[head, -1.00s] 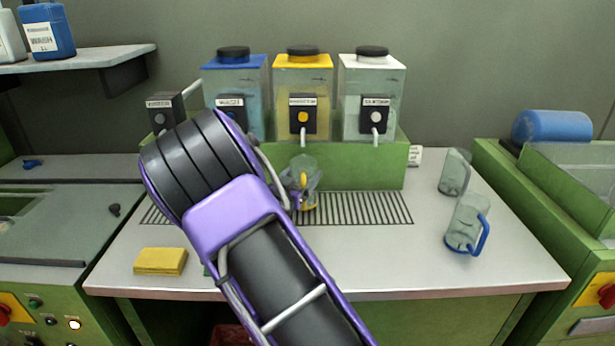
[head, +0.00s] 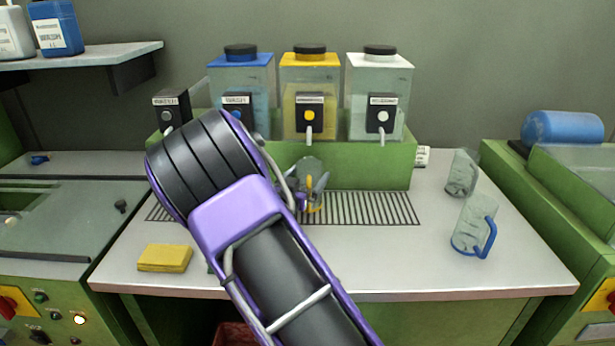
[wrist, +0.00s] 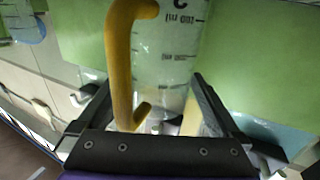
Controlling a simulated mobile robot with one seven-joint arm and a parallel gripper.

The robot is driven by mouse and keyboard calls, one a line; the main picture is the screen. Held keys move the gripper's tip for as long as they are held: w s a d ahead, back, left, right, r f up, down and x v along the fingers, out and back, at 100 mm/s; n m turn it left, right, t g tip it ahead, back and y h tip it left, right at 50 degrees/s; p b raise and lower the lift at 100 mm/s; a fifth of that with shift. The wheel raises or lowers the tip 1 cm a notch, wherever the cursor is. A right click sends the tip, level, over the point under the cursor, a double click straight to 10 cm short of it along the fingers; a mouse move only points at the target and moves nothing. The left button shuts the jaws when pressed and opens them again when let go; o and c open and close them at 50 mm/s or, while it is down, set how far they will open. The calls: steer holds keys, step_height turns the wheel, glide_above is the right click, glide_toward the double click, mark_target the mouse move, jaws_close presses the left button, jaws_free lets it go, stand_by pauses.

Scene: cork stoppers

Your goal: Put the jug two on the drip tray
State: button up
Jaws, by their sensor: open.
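A clear jug with a yellow handle (head: 311,170) is at the slatted drip tray (head: 375,208), below the yellow-lidded dispenser. My arm partly hides it, and I cannot tell whether its base rests fully on the slats. In the wrist view the yellow handle (wrist: 120,65) and the clear jug wall (wrist: 165,55) with dark markings lie between the fingers of my gripper (wrist: 150,95). The fingers are apart, one on each side. The large mark at the top is cut off. A jug with a blue handle (head: 472,222) and another clear jug (head: 461,173) stand at the right.
Blue (head: 240,80), yellow (head: 310,80) and white-lidded (head: 380,80) dispensers stand on a green block (head: 385,165) behind the tray. A yellow sponge (head: 165,257) lies at front left. The front-right countertop (head: 400,262) is clear.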

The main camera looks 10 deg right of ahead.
mark_target(304, 180)
steer(key=v, duration=0.7)
steer(key=shift+s+a, duration=0.15)
steer(key=shift+s, duration=0.05)
